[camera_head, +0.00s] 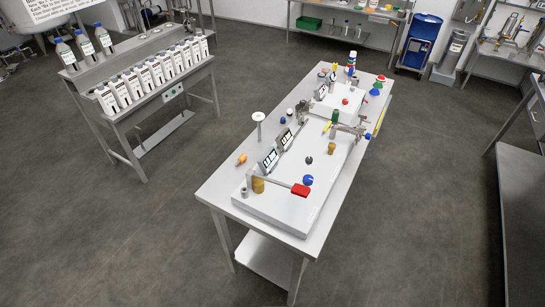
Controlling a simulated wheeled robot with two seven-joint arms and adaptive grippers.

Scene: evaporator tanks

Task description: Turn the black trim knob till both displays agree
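A small black knob (308,160) stands on the white panel (285,212) on the long steel table. Two tilted displays, the nearer (270,158) and the farther (286,138), stand along the panel's left side. Both show light figures on dark faces, too small to read, so I cannot tell whether they agree. Neither of my grippers is in view, and nothing of mine touches the knob.
On the panel, a blue knob (308,180) and a red-handled lever (300,190) lie nearer than the black knob. Metal fittings (350,129) stand beyond. A bottle rack (155,80) is at left. Open floor surrounds the table (222,190).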

